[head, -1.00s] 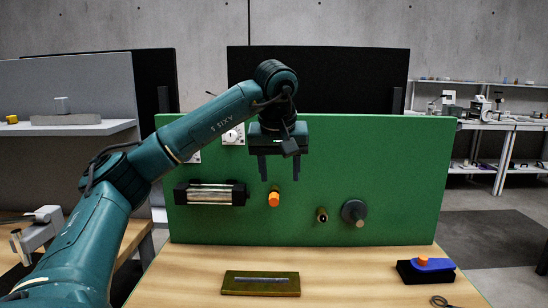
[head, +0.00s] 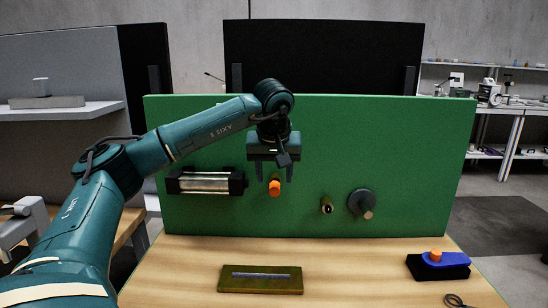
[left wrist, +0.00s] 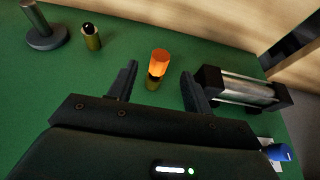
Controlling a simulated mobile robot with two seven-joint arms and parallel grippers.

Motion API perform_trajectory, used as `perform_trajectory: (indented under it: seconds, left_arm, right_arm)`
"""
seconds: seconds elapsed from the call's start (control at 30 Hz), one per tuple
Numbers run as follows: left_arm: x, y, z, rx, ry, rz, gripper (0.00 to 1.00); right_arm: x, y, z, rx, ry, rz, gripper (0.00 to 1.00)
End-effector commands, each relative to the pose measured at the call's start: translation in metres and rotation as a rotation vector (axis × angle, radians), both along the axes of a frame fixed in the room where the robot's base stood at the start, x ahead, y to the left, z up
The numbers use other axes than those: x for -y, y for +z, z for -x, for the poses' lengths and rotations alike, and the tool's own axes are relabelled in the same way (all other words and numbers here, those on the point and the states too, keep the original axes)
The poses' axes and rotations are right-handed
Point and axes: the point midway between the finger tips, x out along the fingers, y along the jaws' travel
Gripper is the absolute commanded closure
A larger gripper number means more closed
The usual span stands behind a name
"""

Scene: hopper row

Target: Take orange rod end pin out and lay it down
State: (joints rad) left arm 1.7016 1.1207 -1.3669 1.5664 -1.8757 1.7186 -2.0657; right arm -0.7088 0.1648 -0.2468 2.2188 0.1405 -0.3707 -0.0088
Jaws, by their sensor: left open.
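The orange rod end pin (head: 274,188) sticks out of the green upright panel (head: 400,130). In the left wrist view the pin (left wrist: 160,62) shows an orange end on a brass-coloured base. My left gripper (head: 275,177) is open, with its fingers pointing down just above and around the pin in the head view. In the left wrist view the pin lies between the two open fingers (left wrist: 159,72), with a gap on each side; I see no contact. My right gripper is not in view.
On the wooden table lie an olive slotted plate (head: 285,286) and a blue piece (head: 452,258) on a black block.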

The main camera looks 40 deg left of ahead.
Motion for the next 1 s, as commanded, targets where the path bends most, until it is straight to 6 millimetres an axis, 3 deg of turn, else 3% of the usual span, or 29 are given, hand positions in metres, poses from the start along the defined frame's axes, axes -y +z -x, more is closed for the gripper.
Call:
perform_trajectory:
  seconds: [0.1, 0.3, 0.67, 1.0]
  left_arm:
    - [-0.006, -0.019, -0.005, -0.003, 0.002, -0.001, 0.5]
    - [-0.01, -0.036, -0.011, -0.001, 0.0, 0.0, 0.5]
    - [-0.011, -0.039, -0.012, 0.0, 0.0, 0.0, 0.5]
    - [-0.011, -0.039, -0.012, 0.0, 0.0, 0.0, 0.78]
  right_arm:
    - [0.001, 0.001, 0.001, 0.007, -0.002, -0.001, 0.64]
    - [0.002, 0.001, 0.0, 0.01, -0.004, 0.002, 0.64]
    - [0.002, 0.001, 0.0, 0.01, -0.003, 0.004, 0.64]
    - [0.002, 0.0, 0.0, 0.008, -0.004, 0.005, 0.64]
